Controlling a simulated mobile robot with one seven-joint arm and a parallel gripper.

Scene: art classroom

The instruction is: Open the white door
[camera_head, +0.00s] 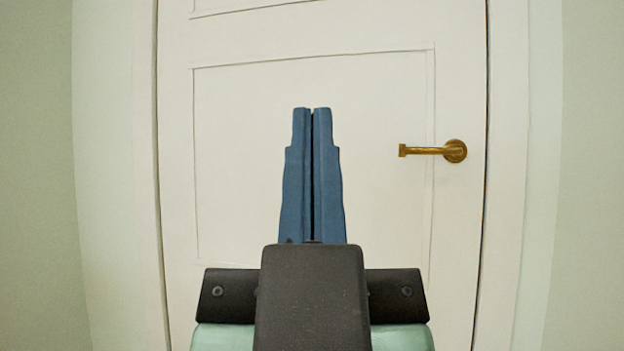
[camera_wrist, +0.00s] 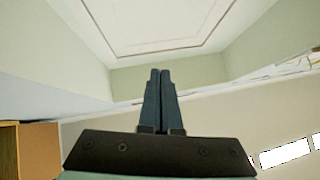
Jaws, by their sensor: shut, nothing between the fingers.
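The white door (camera_head: 250,200) fills the middle of the head view, with raised panel lines, and it sits closed in its frame. A brass lever handle (camera_head: 430,151) is on its right side, pointing left from a round rose. My gripper (camera_head: 312,110) is in front of the door, left of the handle and apart from it. Its two blue fingers point up in the picture and are pressed together with nothing between them. The wrist view also shows the shut fingers (camera_wrist: 160,72). The handle is not visible there. My gripper hides the lower middle of the door.
A pale door frame (camera_head: 508,180) borders the door, with light green walls (camera_head: 30,180) on both sides. In the wrist view, a brown wooden box-like piece (camera_wrist: 38,150) is at lower left and bright rectangular panels (camera_wrist: 285,153) are at lower right.

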